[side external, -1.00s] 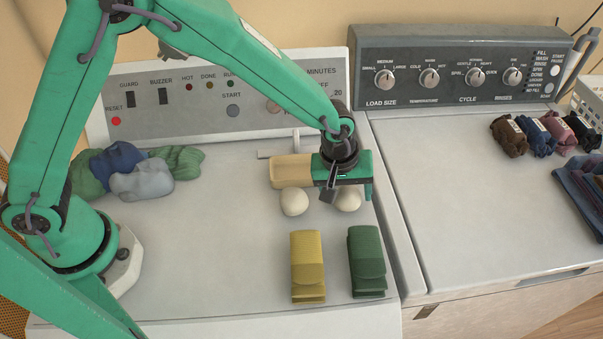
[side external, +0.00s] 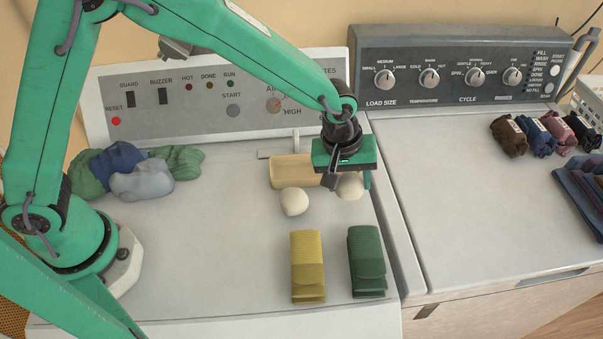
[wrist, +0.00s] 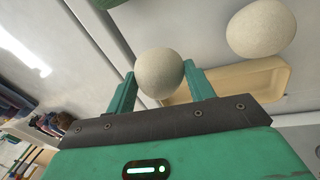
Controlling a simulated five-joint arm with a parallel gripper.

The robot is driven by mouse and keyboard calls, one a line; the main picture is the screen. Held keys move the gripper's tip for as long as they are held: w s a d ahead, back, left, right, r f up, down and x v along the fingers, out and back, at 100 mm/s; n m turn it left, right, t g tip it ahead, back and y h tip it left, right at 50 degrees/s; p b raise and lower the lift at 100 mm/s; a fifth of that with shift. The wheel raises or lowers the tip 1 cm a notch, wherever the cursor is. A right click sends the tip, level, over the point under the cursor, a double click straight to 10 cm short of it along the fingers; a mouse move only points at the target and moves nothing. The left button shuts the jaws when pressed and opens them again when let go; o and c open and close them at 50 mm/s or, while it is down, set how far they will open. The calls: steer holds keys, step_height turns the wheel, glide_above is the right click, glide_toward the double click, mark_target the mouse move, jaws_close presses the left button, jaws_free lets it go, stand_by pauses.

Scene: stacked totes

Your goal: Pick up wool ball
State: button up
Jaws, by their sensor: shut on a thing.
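A cream wool ball (side external: 350,188) is held between the two green fingers of my gripper (side external: 348,181), a little above the white dryer top. The wrist view also shows this ball (wrist: 160,72) between the fingers, with one finger on each side. A second cream wool ball (side external: 294,201) rests on the dryer top to the left, apart from my gripper. It also shows in the wrist view (wrist: 262,28) at the upper right. A shallow tan tray (side external: 290,170) lies just behind the balls, its right end partly hidden by my gripper.
A yellow folded cloth (side external: 307,266) and a green folded cloth (side external: 366,261) stand in front of the balls. Crumpled green and blue-grey cloths (side external: 140,178) lie at the left. The dryer control panel (side external: 210,95) rises behind. The dryer top left of centre is clear.

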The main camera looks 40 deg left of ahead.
steer(key=s+d+r, duration=0.5)
steer(key=s+r, duration=0.2)
steer(key=s, duration=0.3)
steer(key=shift+s, duration=0.25)
steer(key=shift+r, duration=0.1)
